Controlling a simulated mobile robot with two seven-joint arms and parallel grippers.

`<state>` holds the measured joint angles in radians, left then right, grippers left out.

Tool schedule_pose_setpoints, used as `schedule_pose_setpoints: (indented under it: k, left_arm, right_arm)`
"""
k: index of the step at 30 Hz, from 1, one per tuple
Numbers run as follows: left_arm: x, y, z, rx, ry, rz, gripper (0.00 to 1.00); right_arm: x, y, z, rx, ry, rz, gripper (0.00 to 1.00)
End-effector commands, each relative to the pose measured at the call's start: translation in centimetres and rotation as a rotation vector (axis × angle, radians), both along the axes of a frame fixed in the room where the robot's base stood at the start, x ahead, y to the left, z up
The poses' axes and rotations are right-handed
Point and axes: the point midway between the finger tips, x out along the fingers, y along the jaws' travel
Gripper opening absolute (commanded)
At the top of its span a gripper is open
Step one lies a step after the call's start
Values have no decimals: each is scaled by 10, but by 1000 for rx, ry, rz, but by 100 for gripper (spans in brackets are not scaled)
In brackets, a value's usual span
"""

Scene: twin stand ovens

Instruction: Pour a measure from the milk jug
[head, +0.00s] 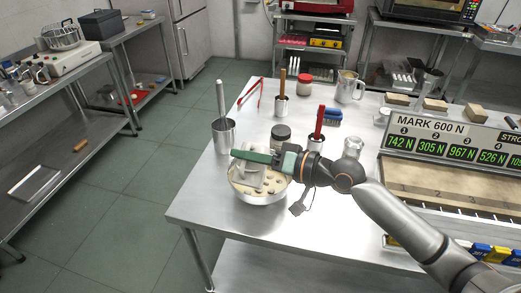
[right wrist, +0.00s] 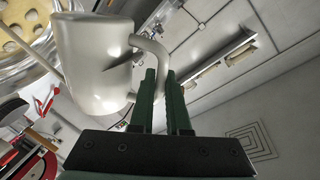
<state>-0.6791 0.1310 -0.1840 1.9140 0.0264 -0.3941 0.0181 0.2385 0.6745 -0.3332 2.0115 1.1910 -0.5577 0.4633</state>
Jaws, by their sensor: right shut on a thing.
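The milk jug (right wrist: 92,62) is smooth, white and rounded with a loop handle, and it fills the left of the right wrist view. My right gripper (right wrist: 160,98) has its green fingers shut on the handle. In the head view the jug (head: 250,177) is partly hidden behind my right gripper (head: 252,157). It is over a round metal pan (head: 262,199) with a pale, spotted filling, and looks tilted. I cannot see any milk flowing. My left gripper is not in view.
A metal pot with a handle (head: 223,134), a dark-lidded jar (head: 281,133), a red-handled tool in a cup (head: 317,136) and a glass jar (head: 353,146) stand close around. A display panel (head: 450,140) is at right. The table's front left is clear.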

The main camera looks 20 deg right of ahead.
Motion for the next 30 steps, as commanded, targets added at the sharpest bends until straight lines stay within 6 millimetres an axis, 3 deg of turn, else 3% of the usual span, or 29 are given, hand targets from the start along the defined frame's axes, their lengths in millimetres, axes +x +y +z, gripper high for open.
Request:
schedule_pose_setpoints:
  k: [30]
  left_arm:
    - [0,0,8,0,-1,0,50]
  right_arm:
    - [3,-2,7,32,35,0,0]
